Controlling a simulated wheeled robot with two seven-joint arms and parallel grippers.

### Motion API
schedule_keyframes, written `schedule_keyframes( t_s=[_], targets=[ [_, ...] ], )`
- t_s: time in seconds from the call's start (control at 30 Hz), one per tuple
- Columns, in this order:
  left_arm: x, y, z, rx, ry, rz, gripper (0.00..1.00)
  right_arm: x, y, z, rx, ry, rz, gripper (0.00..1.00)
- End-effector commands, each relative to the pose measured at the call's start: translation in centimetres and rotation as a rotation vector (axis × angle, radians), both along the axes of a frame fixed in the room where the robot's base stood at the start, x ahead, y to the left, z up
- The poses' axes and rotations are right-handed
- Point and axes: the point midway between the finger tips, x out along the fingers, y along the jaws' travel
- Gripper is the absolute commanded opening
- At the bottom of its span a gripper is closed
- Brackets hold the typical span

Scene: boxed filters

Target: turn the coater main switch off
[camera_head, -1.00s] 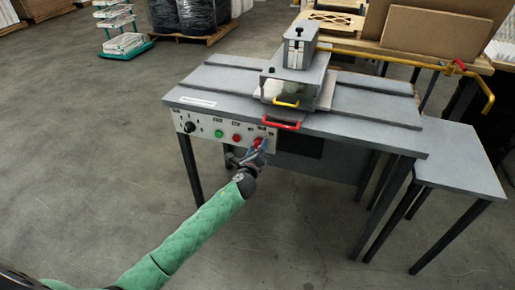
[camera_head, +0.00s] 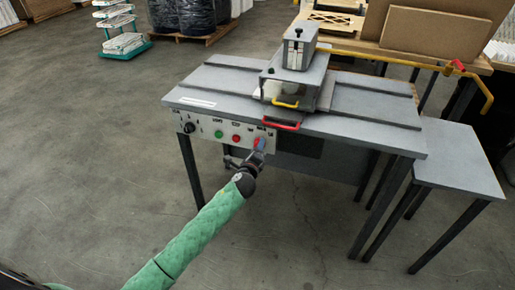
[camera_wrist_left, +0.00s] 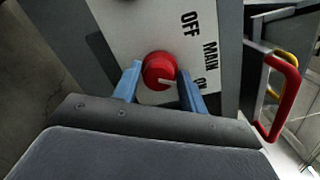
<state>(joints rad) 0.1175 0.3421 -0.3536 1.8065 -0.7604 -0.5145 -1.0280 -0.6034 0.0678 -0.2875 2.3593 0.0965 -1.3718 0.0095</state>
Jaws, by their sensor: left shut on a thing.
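The coater's main switch is a red round knob (camera_wrist_left: 159,70) on a white panel (camera_wrist_left: 130,22), with OFF, MAIN and ON printed beside it. A white mark on the knob shows at its lower edge in the left wrist view, nearer ON than OFF. My left gripper (camera_wrist_left: 160,85) has its blue fingers shut on the knob, one on each side. In the head view, my left gripper (camera_head: 260,146) is at the right end of the front panel (camera_head: 207,128) and largely covers the knob. My right gripper is not in view.
The panel also has a black knob (camera_head: 190,127), a green button (camera_head: 219,134) and a red button (camera_head: 236,138). A red handle (camera_head: 281,125) juts out just right of my gripper. A grey side table (camera_head: 455,160) stands at right.

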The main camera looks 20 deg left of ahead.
Motion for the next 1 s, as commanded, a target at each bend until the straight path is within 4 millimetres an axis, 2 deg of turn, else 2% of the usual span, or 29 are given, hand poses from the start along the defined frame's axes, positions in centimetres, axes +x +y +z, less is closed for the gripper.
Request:
schedule_keyframes(
  t_s=[0.47,0.73,1.0],
  targets=[
    [0.0,0.1,0.0,-0.452,0.019,0.003,0.19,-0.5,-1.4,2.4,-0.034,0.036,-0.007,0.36],
    [0.0,0.2,0.0,-0.709,0.027,0.005,0.19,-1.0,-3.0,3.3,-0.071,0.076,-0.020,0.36],
    [0.0,0.2,0.0,-0.960,0.037,0.004,0.19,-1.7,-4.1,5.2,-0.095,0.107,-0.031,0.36]
  ],
)
